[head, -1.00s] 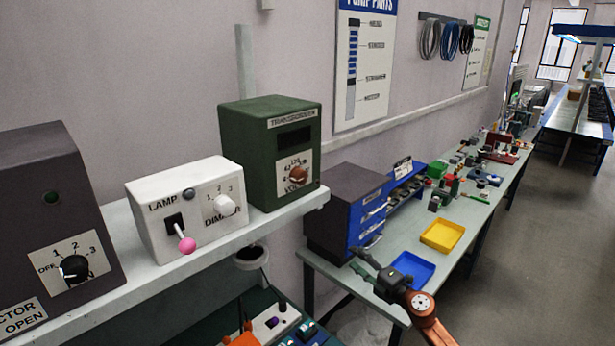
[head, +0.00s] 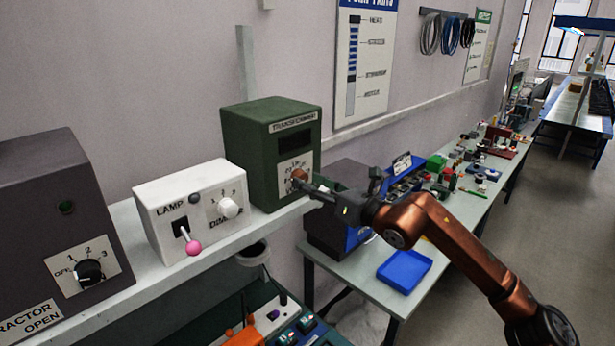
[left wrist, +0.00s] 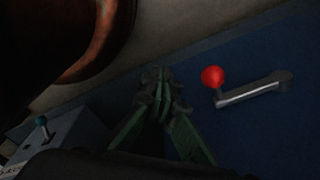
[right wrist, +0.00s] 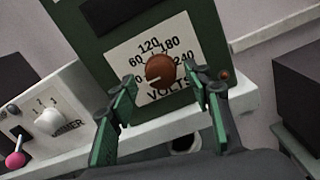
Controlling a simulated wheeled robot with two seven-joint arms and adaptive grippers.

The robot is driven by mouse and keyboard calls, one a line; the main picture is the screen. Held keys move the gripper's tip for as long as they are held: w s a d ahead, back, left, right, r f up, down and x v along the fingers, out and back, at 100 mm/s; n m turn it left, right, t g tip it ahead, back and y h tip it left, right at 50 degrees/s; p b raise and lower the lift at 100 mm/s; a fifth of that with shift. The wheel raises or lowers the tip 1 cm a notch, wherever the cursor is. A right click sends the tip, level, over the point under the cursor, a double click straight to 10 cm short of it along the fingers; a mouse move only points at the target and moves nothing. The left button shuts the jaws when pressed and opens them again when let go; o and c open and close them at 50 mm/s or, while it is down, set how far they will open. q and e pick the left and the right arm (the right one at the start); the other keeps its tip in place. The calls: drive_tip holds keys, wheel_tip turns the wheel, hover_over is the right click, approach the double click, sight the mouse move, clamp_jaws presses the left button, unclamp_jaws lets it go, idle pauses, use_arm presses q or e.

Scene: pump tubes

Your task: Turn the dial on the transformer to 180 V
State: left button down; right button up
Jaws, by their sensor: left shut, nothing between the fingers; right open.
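The green transformer (head: 250,150) stands at the right end of the shelf, with a dark display window above its dial. The brown dial (right wrist: 160,69) sits on a white plate marked 60, 120, 180 and 240, over the word VOLTS. A pale mark on the dial seems to point to the lower left, but the exact setting is hard to read. My right gripper (right wrist: 163,84) is open, with one finger on each side of the dial; I cannot tell whether they touch it. In the head view, the right gripper (head: 312,189) partly covers the dial. My left gripper (left wrist: 161,88) is shut and empty, away from the transformer.
A white lamp box (head: 165,215) with a pink-tipped switch and dimmer stands left of the transformer. A dark box (head: 40,215) with a black dial is further left. Below right is a bench with a blue tray (head: 405,270). The left wrist view shows a red-knobbed crank (left wrist: 250,88).

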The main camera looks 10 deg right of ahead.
drive_tip(key=shift+x, duration=0.9)
drive_tip(key=shift+c, duration=0.2)
drive_tip(key=shift+d+f, duration=0.1)
drive_tip(key=c, duration=1.1)
